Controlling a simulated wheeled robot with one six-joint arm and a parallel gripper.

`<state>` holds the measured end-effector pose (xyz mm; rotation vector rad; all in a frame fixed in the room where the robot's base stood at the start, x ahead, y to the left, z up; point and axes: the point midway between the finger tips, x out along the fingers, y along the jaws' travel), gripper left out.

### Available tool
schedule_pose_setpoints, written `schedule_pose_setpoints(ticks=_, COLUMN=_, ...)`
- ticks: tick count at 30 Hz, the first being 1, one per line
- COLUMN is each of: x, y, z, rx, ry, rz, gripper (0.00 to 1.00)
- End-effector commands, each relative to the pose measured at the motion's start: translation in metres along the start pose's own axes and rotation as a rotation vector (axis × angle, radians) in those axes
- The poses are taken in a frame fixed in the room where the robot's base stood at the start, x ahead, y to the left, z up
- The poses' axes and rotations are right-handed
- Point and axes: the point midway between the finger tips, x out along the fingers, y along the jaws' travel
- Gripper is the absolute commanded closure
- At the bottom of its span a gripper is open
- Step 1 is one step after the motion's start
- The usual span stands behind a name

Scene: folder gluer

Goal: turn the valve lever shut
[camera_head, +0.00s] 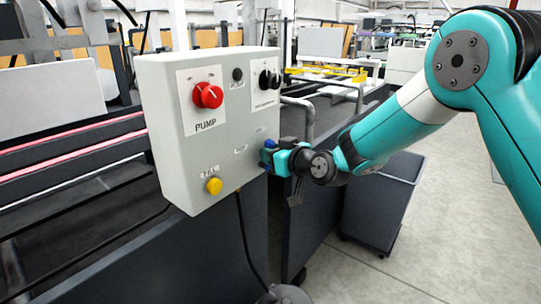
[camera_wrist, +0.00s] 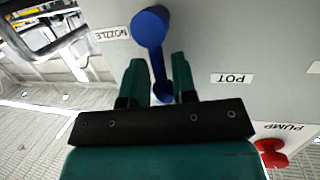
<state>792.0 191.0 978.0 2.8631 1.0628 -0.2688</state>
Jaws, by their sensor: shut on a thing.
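The blue valve lever (camera_wrist: 157,62) has a round hub and a narrow arm ending in a knob, on the grey panel beside the NOZZLE label in the wrist view. Its arm points from the hub toward my gripper (camera_wrist: 159,76), and the lower arm lies between the two teal fingers. My gripper is shut on the lever; a gap seems to show at the left finger. In the head view the blue lever (camera_head: 270,144) shows as a small spot at the control box's lower right, with my gripper (camera_head: 268,158) over part of it.
The grey control box (camera_head: 160,120) carries a red PUMP knob (camera_head: 208,95), black switches (camera_head: 269,79) and a yellow button (camera_head: 214,186). A black cable (camera_head: 243,235) hangs below it. A dark bin on wheels (camera_head: 380,210) stands under my arm. Open floor lies at right.

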Motion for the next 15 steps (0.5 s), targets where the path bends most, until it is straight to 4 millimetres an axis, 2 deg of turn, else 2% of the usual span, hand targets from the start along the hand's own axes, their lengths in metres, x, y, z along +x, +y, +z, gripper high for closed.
schedule_pose_setpoints(ticks=13, x=0.0004, y=0.0012, z=-0.0034, rx=0.009, ry=0.005, rz=-0.001, gripper=1.00)
schedule_pose_setpoints(ticks=14, x=0.0004, y=0.0011, z=-0.0034, rx=0.009, ry=0.006, rz=-0.001, gripper=0.72)
schedule_pose_setpoints(ticks=15, x=0.0004, y=0.0011, z=-0.0034, rx=0.009, ry=0.006, rz=-0.001, gripper=0.63)
